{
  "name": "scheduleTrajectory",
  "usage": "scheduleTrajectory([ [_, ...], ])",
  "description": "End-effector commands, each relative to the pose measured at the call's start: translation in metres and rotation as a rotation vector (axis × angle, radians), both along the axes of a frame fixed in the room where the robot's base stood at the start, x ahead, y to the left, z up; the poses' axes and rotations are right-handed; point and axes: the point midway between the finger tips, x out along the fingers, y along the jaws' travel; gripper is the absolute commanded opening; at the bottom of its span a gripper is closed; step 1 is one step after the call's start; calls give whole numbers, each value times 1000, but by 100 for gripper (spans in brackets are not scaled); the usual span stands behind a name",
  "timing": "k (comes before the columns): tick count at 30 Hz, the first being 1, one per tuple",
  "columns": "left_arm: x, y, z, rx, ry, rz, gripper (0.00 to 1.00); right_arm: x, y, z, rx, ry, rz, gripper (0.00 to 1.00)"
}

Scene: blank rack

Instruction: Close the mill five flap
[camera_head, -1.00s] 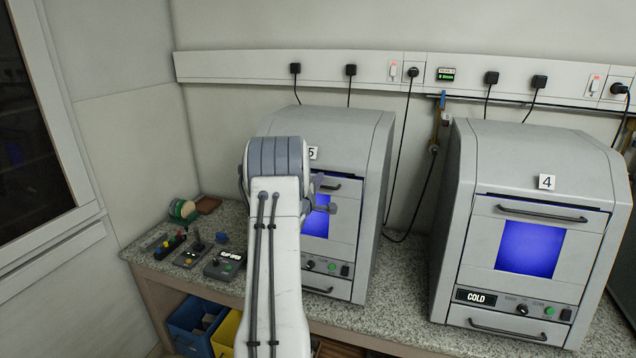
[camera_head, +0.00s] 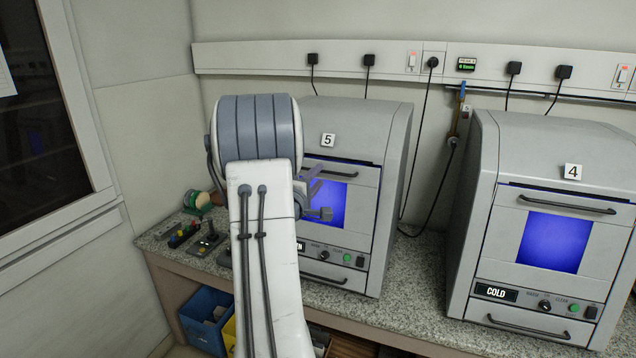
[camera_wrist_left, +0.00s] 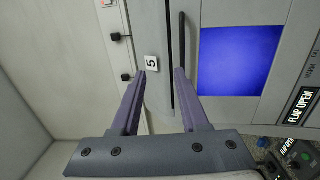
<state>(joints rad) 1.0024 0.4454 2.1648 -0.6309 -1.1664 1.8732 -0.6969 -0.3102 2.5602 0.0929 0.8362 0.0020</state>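Mill five (camera_head: 365,135) is a grey box with a "5" label. Its front flap (camera_head: 360,185) has a bar handle and a glowing blue window; a dark gap runs above the flap. My left arm covers the mill's left side. In the left wrist view the blue window (camera_wrist_left: 240,60) lies right of the fingers, and a display (camera_wrist_left: 302,100) reads "FLAP OPEN". My left gripper (camera_head: 318,198) is open before the flap, its fingers apart in the wrist view (camera_wrist_left: 161,74). One fingertip overlaps the end of the dark handle (camera_wrist_left: 182,35); contact cannot be told. My right gripper is not in view.
Mill four (camera_head: 545,145), with a "COLD" display, stands to the right on the speckled counter (camera_head: 425,265). Controls (camera_head: 195,240) sit at the counter's left. A blue bin (camera_head: 205,315) is below. Cables hang from the wall rail (camera_head: 300,58).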

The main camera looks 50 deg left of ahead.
Motion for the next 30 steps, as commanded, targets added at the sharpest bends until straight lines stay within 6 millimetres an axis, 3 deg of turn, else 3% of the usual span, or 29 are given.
scheduleTrajectory([
  [6,-3,58,-20,37,-47,-189,44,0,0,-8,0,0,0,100],
  [10,-14,77,-37,38,-37,-294,44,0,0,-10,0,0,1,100],
  [15,-18,84,-46,34,-22,-353,44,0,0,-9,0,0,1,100],
  [19,-3,84,-43,34,-22,-357,44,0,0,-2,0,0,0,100],
  [30,63,89,-39,35,-22,-355,44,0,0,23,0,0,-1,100],
])
